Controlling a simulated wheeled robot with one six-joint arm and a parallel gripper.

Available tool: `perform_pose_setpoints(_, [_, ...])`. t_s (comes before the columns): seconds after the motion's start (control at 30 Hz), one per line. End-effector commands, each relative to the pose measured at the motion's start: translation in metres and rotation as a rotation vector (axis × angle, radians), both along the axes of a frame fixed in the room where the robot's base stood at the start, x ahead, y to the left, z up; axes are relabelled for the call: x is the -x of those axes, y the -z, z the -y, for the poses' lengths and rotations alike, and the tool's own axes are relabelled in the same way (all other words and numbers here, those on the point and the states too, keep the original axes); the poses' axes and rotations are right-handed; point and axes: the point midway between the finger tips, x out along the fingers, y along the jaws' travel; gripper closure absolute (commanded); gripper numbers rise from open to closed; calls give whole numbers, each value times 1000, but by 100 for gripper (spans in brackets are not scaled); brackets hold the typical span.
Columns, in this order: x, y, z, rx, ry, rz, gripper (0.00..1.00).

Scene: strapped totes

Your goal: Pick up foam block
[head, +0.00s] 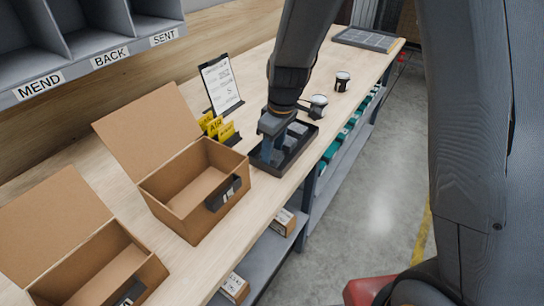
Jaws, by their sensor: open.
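Two open cardboard boxes (172,207) (75,283) stand at the left. Yellow cards (222,130) and a clipboard stand (221,84) are behind the tray. Two round white-topped items (319,101) (342,78) and a grey panel (367,40) lie farther along. Labelled cubbies (95,45) hang above.

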Motion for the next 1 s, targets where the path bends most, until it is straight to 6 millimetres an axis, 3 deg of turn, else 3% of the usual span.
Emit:
perform_pose_setpoints(0.07, [0,0,0,0,0,0,56])
perform_pose_setpoints(0.23, [0,0,0,0,0,0,82])
perform_pose_setpoints(0.27, [0,0,0,0,0,0,82])
perform_pose_setpoints(0.67, [0,-5,0,0,-1,0,83])
perform_pose_setpoints(1.0, [-1,-59,0,-1,-1,3,83])
